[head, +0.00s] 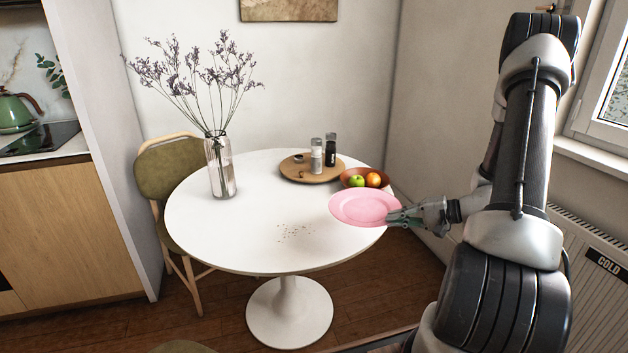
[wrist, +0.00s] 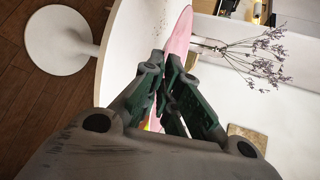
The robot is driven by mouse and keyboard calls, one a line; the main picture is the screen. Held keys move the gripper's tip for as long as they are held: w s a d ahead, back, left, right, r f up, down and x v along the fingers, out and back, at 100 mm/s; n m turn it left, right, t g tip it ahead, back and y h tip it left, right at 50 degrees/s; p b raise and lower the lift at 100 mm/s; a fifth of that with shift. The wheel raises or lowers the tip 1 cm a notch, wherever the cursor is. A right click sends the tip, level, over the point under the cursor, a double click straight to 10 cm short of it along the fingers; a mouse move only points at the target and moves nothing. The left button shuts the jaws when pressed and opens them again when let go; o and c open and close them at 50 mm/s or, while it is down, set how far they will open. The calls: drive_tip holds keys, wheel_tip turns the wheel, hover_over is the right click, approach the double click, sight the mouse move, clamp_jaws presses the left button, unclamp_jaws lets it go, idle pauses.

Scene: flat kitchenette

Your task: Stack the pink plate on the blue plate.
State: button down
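The pink plate (head: 364,207) is level in the head view, at the right edge of the round white table. My gripper (head: 398,215) is shut on its right rim and appears to hold it above the tabletop. In the wrist view the pink plate (wrist: 180,38) shows as a thin pink strip beyond the gripper fingers (wrist: 165,75). No blue plate shows in either view.
The white table (head: 240,230) has dark crumbs (head: 297,233) near its middle. A glass vase (head: 220,167) stands at left. A wooden tray (head: 295,172) with two shakers is at the back. A fruit bowl (head: 352,180) sits just behind the plate. The table's front is clear.

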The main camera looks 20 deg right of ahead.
sight(383, 205)
drive_tip(key=w+m+t+h, duration=0.1)
drive_tip(key=w+d+m+t+h, duration=0.1)
drive_tip(key=w, duration=0.1)
drive_tip(key=w+d+m+t+h, duration=0.1)
drive_tip(key=shift+w+f+m, duration=0.25)
drive_tip(key=shift+f+m, duration=0.05)
drive_tip(key=w+r+m+h, duration=0.1)
drive_tip(key=w+r+m+t+h, duration=0.1)
drive_tip(key=w, duration=0.1)
drive_tip(key=w+a+r+m+h, duration=0.1)
drive_tip(key=w, duration=0.1)
drive_tip(key=shift+t, duration=0.3)
drive_tip(key=w+a+r, duration=0.1)
drive_tip(key=w+a+r+m+h, duration=0.1)
drive_tip(key=a+r, duration=0.1)
drive_tip(key=w+a+r+h, duration=0.1)
drive_tip(key=r, duration=0.1)
drive_tip(key=shift+a, duration=0.2)
drive_tip(key=w+a+r+y, duration=0.1)
drive_tip(key=a+r, duration=0.4)
drive_tip(key=a, duration=0.4)
drive_tip(key=shift+w+r+n, duration=0.2)
drive_tip(key=shift+r+n, duration=0.1)
